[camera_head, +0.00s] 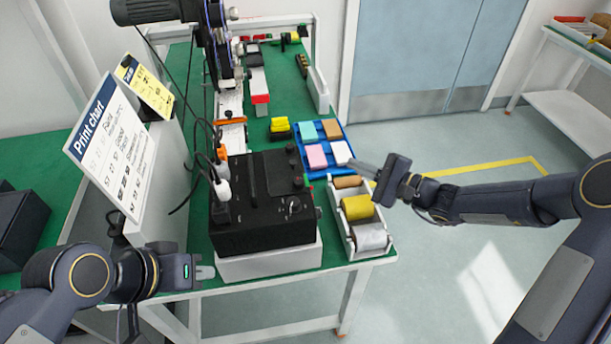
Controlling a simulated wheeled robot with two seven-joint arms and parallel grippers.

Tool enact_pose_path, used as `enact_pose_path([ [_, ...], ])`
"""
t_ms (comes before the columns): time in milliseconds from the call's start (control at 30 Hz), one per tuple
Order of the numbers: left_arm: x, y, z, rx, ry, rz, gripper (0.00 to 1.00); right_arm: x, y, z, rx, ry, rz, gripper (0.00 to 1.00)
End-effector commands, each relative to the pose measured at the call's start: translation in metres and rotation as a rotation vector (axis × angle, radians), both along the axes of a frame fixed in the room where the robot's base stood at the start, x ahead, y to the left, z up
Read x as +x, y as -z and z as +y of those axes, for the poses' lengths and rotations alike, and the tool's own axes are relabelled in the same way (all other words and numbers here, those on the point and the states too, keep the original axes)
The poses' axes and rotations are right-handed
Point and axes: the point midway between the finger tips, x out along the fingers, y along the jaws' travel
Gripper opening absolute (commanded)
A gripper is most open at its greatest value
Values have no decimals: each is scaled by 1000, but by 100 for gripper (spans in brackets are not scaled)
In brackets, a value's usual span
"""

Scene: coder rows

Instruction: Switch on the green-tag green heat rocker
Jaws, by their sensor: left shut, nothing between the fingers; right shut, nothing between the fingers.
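A black control box (240,232) sits on a white base on the green-topped bench. A knob and small fittings show on its top, but a green rocker or a green tag cannot be made out at this size. My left gripper (208,272) is shut and empty, beside the white base at its lower left, apart from the box. My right gripper (354,164) is shut and empty, right of the box, near the white pad of the blue tray (326,171).
A white tray of ribbon rolls (347,247) stands right of the box. A print chart (112,145) stands at left, with dark cables hanging between it and the box. A coder machine (216,45) stands farther back.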

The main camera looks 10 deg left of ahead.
Motion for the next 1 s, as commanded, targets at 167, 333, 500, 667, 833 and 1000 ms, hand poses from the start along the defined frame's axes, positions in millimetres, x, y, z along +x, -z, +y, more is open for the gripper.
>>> enact_pose_path([
  [167,0,6,0,0,0,0,0,-7,5,21,0,-6,0,0],
  [333,0,12,0,0,0,0,0,-15,9,44,1,-4,0,0],
  [500,0,26,0,0,0,0,0,-21,15,63,-1,-4,-2,0],
  [667,0,34,0,0,0,0,0,-25,15,74,-1,-3,-1,0],
  [833,0,35,0,0,0,0,0,-26,14,78,-1,-2,0,0],
  [1000,0,34,0,0,0,0,0,-26,13,78,-1,-2,1,0],
])
